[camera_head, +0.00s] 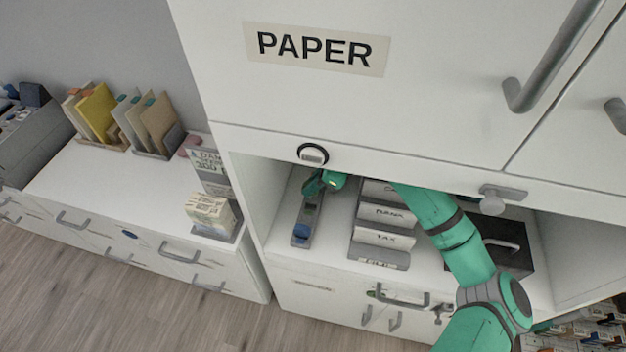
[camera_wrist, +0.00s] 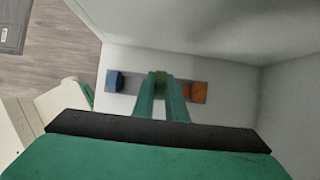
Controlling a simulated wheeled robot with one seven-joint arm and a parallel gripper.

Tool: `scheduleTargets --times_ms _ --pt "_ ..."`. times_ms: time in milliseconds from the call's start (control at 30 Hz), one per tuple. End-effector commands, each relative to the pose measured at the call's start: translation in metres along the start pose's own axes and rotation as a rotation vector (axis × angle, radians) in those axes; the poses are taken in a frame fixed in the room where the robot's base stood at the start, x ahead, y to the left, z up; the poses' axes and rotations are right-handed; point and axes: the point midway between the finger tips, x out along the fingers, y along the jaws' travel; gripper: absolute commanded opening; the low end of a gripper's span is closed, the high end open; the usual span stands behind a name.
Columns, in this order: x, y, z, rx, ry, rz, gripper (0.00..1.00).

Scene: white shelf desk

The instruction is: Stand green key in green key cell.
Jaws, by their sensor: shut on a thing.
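My gripper (camera_wrist: 161,100) is shut on the green key (camera_wrist: 160,84), a small dark green piece between the fingertips in the wrist view. The key is over the middle of a narrow grey tray (camera_wrist: 133,85). I cannot tell whether it touches the tray floor or is fully upright. A blue piece (camera_wrist: 114,80) is in the tray's left end and an orange piece (camera_wrist: 199,92) in its right end. In the head view my gripper (camera_head: 317,187) is over the far part of the tray (camera_head: 299,241), hiding the orange piece. The blue piece (camera_head: 301,230) is at the near end.
The tray stands in an open shelf bay, close to its left wall. A sorter (camera_head: 378,259) with labelled cards is to its right, then a black box (camera_head: 520,258). My arm reaches in under the PAPER cabinet (camera_head: 420,110), whose lower edge is just above it.

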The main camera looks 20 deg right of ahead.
Motion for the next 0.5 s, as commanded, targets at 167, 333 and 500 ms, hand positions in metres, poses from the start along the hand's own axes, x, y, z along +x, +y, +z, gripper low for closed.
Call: scheduleTargets --times_ms 167,333,500 --pt "0.014 0.0 -0.007 0.0 0.0 0.001 0.0" --pt "0.024 0.0 -0.013 -0.001 -0.001 0.001 0.0" --pt "0.03 0.0 -0.018 0.002 -0.001 -0.001 0.0"
